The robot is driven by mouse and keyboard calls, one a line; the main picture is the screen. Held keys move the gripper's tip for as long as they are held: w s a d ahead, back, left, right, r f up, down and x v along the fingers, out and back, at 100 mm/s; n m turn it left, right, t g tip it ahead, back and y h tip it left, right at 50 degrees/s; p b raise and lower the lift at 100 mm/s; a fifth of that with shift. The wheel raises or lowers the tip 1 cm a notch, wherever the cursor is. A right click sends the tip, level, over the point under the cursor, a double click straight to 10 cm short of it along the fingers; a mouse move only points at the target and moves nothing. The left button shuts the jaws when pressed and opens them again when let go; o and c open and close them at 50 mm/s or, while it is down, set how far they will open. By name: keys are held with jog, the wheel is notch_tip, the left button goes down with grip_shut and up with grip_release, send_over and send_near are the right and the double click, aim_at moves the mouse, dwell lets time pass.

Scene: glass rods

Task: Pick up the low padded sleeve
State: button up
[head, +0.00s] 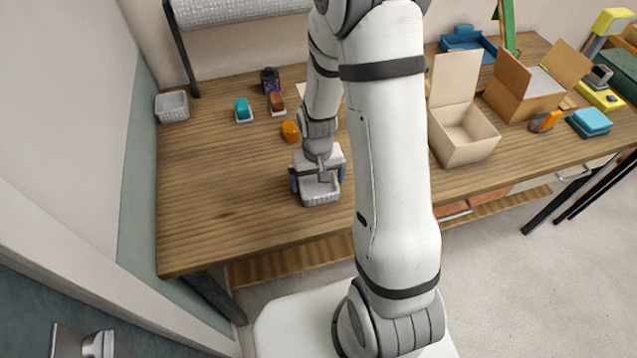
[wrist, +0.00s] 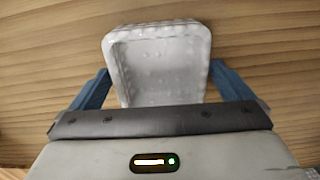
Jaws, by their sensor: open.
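The low padded sleeve, a pale grey quilted open-topped box, lies on the wooden table below my gripper (head: 318,183); its near side (head: 321,196) shows in the head view. In the wrist view the sleeve (wrist: 158,48) is at upper centre, with a bumpy rim and a hollow middle. My gripper (wrist: 159,74) is open there, with one blue finger to the left of the sleeve and one to the right. Small gaps seem to show between fingers and sleeve. The sleeve's end nearest the palm is hidden behind the gripper body.
A taller grey padded box (head: 172,107) stands at the table's back left. Small teal (head: 243,110), brown (head: 276,102) and orange (head: 290,131) items and a dark jar (head: 270,80) are behind my gripper. Cardboard boxes (head: 465,140) stand right. The table's front left is clear.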

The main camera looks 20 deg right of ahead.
aim_at(318, 188)
jog(key=shift+f, duration=0.6)
jog(key=shift+c, duration=0.2)
jog(key=c, duration=0.7)
jog(key=shift+r, duration=0.1)
notch_tip(318, 188, up, 10)
jog(key=f, duration=0.1)
jog(key=w+d+r+p, duration=0.15)
jog(key=d+r, duration=0.25)
jog(key=d, duration=0.7)
jog(key=d+r+p, duration=0.2)
jog(key=d+r, duration=0.1)
jog(key=d, duration=0.9)
jog(key=shift+w+d+f+p, duration=0.25)
jog(key=shift+w+d, duration=0.1)
jog(key=shift+d, duration=3.05)
jog(key=shift+w+d+f+p, duration=0.2)
jog(key=shift+w+d, duration=0.15)
jog(key=shift+d, duration=3.05)
jog(key=shift+w+d+f+p, duration=0.25)
jog(key=shift+w+d, duration=0.1)
jog(key=shift+d, duration=3.05)
